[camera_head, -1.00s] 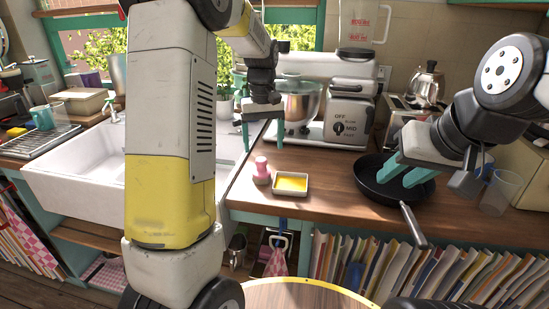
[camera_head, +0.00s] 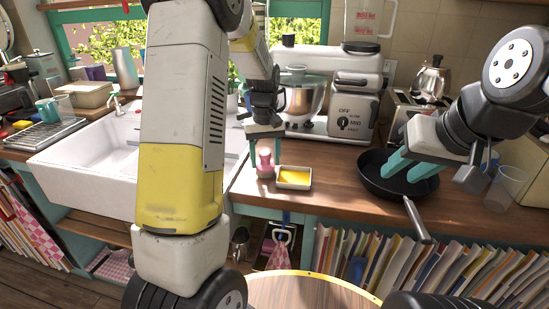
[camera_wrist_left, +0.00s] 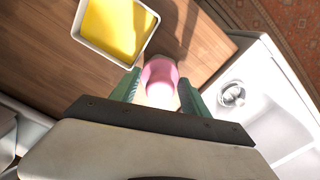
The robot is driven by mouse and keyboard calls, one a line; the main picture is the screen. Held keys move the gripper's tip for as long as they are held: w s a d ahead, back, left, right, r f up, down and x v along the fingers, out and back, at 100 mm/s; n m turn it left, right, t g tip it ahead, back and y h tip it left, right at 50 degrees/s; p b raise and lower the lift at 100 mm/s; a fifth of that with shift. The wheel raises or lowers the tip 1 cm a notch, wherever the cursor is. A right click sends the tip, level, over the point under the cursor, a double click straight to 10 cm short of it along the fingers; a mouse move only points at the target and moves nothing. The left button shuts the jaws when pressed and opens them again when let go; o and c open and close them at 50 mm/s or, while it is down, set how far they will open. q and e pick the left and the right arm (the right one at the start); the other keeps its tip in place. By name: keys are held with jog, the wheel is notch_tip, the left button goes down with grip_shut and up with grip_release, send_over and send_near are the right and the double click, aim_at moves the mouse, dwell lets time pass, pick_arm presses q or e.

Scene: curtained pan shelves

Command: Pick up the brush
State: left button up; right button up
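The brush (camera_head: 265,168) is a small pink piece with a pale part, standing upright on the wooden counter beside a dish of yellow liquid. In the left wrist view the brush (camera_wrist_left: 160,78) lies between the two green fingers. My left gripper (camera_head: 265,152) is above and around the brush, open, one finger on each side; it also shows in the left wrist view (camera_wrist_left: 160,84). I cannot tell whether either finger touches the brush. My right gripper (camera_head: 398,175) is open and empty over the black pan.
The white dish of yellow liquid (camera_head: 294,178) stands just right of the brush. The black pan (camera_head: 372,183) has its handle over the counter's front edge. A mixer (camera_head: 355,108) stands behind, and a white sink (camera_head: 85,165) is left.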

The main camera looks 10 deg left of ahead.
aim_at(265, 152)
pick_arm(q)
jog(key=c, duration=0.8)
jog(key=shift+r, duration=0.15)
jog(key=shift+r, duration=0.6)
notch_tip(265, 152, up, 2)
jog(key=shift+r, duration=0.2)
jog(key=s+d, duration=0.3)
jog(key=s, duration=0.4)
jog(key=s+d+r, duration=0.1)
jog(key=s+d, duration=0.2)
jog(key=s, duration=0.5)
jog(key=o, duration=0.7)
jog(key=c, duration=0.5)
